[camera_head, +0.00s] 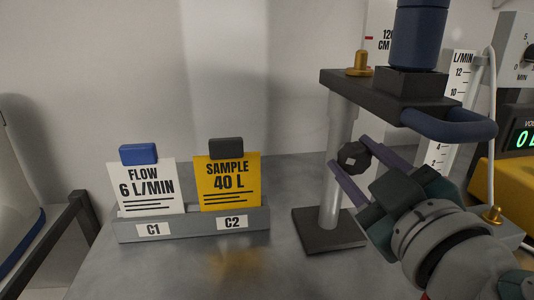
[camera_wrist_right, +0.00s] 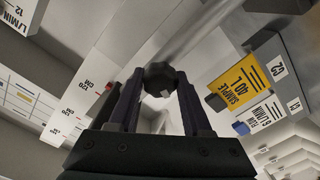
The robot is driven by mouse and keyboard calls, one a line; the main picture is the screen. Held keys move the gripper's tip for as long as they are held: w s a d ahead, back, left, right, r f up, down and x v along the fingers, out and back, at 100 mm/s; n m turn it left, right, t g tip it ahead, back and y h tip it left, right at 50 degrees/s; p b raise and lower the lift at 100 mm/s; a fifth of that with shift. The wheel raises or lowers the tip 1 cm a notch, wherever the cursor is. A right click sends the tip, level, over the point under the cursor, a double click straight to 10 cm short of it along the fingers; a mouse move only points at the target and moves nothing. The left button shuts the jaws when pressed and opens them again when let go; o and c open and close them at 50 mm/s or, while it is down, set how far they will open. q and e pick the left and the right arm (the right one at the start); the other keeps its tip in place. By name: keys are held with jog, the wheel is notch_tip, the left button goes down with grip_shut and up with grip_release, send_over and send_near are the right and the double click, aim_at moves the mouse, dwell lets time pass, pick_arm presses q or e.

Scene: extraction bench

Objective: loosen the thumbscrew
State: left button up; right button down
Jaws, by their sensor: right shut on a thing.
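The thumbscrew is a black faceted knob (camera_head: 353,157) at the side of the silver post (camera_head: 341,125) of the stand. My right gripper (camera_head: 350,160) reaches in from the lower right, and its two purple fingers are shut on the knob, one on each side. In the right wrist view the knob (camera_wrist_right: 160,79) sits between the fingertips, with a small pale mark on its face. The join between knob and post is hard to see. My left gripper is not in view.
A dark arm (camera_head: 384,90) on the post carries a blue cylinder (camera_head: 420,35) and a blue handle. A holder (camera_head: 190,225) with a white card (camera_head: 148,188) and a yellow card (camera_head: 228,184) stands left. A yellow case (camera_head: 500,195) is at the right. The bench between holder and base is clear.

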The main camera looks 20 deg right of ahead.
jog(key=n, duration=0.4)
jog(key=shift+n, duration=0.4)
jog(key=n, duration=0.4)
jog(key=shift+n, duration=0.3)
jog(key=n+p, duration=0.1)
jog(key=n, duration=0.5)
jog(key=n+p, duration=0.1)
jog(key=n, duration=0.2)
jog(key=shift+n, duration=0.7)
jog(key=shift+f, duration=0.1)
